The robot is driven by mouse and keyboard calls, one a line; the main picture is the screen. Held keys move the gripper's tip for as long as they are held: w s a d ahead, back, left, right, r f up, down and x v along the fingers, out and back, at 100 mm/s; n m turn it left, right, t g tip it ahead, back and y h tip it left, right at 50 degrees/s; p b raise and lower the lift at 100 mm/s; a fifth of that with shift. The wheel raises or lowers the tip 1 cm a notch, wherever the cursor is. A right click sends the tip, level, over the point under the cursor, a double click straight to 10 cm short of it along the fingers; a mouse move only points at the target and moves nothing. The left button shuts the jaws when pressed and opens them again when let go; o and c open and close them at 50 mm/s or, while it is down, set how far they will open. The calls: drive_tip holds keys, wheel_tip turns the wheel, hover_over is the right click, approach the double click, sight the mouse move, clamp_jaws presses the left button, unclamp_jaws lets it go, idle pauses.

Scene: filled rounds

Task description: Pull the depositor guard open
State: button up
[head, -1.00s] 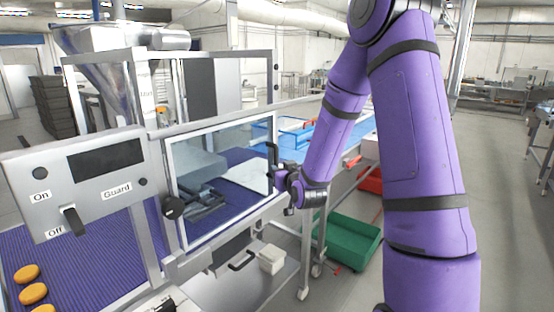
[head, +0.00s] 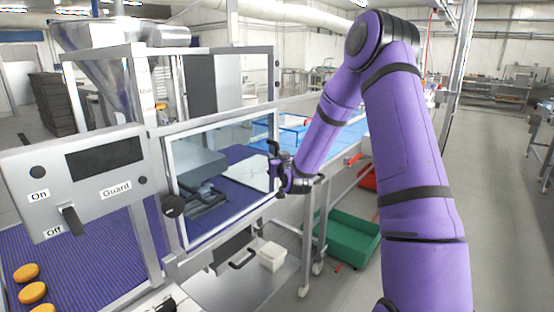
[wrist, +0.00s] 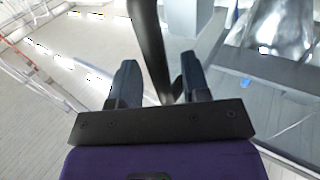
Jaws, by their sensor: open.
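The depositor guard is a clear framed panel (head: 222,160) standing shut across the front of the depositor (head: 112,70). Its black upright handle (head: 272,150) is at the guard's right edge. My gripper (head: 279,166) is at this handle in the head view, its fingertips small and partly lost against the handle. In the wrist view, the handle (wrist: 150,45) runs as a dark bar between the two spread fingers of my gripper (wrist: 158,75). The fingers are open, with gaps visible on both sides of the bar. I cannot tell if either finger touches it.
A control panel (head: 88,178) with a switch and labels On, Off and Guard stands left of the guard. Orange rounds (head: 32,293) lie on the blue belt (head: 75,262). A green crate (head: 345,240) is on the floor at right. A white tub (head: 271,256) sits below the guard.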

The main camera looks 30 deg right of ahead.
drive_tip(key=shift+w+d, duration=0.1)
drive_tip(key=shift+w, duration=0.35)
clamp_jaws()
